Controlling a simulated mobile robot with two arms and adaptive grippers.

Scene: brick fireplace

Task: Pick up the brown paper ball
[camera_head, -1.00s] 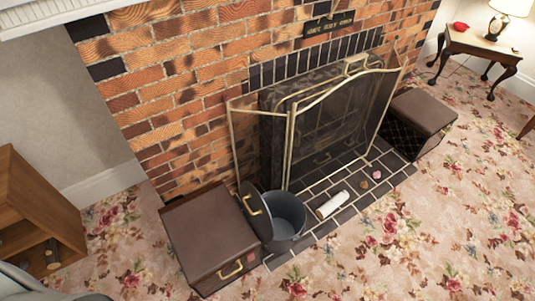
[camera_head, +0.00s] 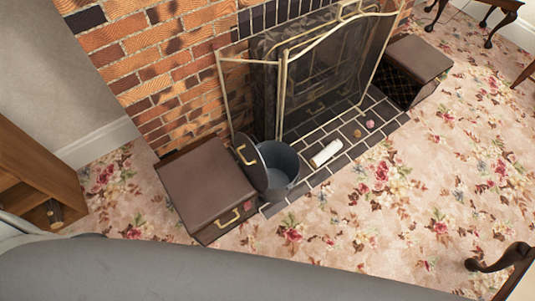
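A small brown ball (camera_head: 357,134), which looks like the brown paper ball, lies on the dark tiled hearth (camera_head: 340,163) in front of the fire screen. A small pinkish ball (camera_head: 370,124) lies just beyond it to the right. Both are too small to make out their texture. A large grey part of my own arm spans the bottom of the view. Neither of my grippers shows.
A white roll (camera_head: 325,153) lies on the hearth beside a grey bucket (camera_head: 278,170) with its lid leaning on it. Brown boxes (camera_head: 205,185) (camera_head: 420,60) stand at both hearth ends. A brass-framed fire screen (camera_head: 282,95) stands behind.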

